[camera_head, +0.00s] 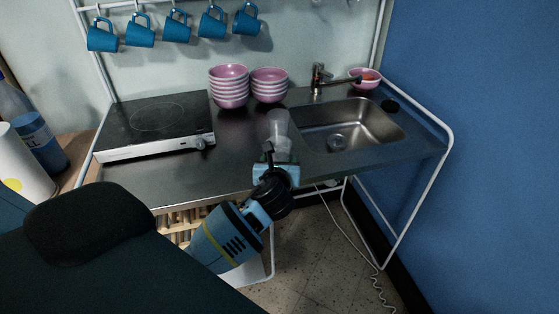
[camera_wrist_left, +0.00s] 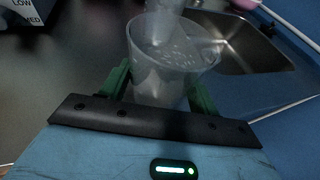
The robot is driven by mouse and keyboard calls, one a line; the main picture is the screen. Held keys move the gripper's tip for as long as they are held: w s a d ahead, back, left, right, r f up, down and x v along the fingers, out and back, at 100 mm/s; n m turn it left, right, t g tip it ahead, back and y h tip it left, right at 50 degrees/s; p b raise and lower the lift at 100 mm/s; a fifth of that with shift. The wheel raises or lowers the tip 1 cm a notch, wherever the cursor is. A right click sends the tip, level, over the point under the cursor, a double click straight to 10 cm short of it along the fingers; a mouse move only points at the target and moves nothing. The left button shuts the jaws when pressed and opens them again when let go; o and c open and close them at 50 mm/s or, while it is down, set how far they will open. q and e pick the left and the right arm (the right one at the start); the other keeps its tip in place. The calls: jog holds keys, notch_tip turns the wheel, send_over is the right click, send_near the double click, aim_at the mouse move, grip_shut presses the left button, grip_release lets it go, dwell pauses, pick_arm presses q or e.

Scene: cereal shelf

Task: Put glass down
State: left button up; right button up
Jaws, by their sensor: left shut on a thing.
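A clear, translucent glass (camera_wrist_left: 160,75) is between the green fingers of my left gripper (camera_wrist_left: 160,92), which is shut on it. In the wrist view its wide round rim faces up and the glass looks about upright. A second clear shape (camera_wrist_left: 166,18) shows at or behind its rim; I cannot tell whether it is another glass. In the head view my left gripper (camera_head: 278,162) is at the counter's front edge, left of the sink, with clear glass (camera_head: 279,124) showing just beyond it. I cannot tell whether the held glass touches the counter. My right gripper is not in view.
The steel counter (camera_head: 236,165) has bare room left of the gripper. A black hotplate (camera_head: 155,118) stands at the left. Two stacks of pink bowls (camera_head: 229,88) (camera_head: 269,86) stand at the back. The sink (camera_head: 350,122) and tap (camera_head: 320,78) are to the right.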

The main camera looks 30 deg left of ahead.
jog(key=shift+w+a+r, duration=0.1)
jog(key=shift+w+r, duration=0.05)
pick_arm(q)
jog(key=o, duration=0.9)
jog(key=shift+o, duration=0.2)
jog(key=shift+s+d+r, duration=0.1)
jog(key=shift+s+r, duration=0.05)
jog(key=p+v, duration=0.1)
jog(key=v, duration=1)
jog(key=shift+s+r, duration=0.2)
jog(key=shift+s, duration=0.05)
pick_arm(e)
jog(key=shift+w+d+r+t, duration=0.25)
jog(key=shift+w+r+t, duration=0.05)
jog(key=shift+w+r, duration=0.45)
pick_arm(q)
jog(key=shift+d+f, duration=0.1)
jog(key=shift+d, duration=0.05)
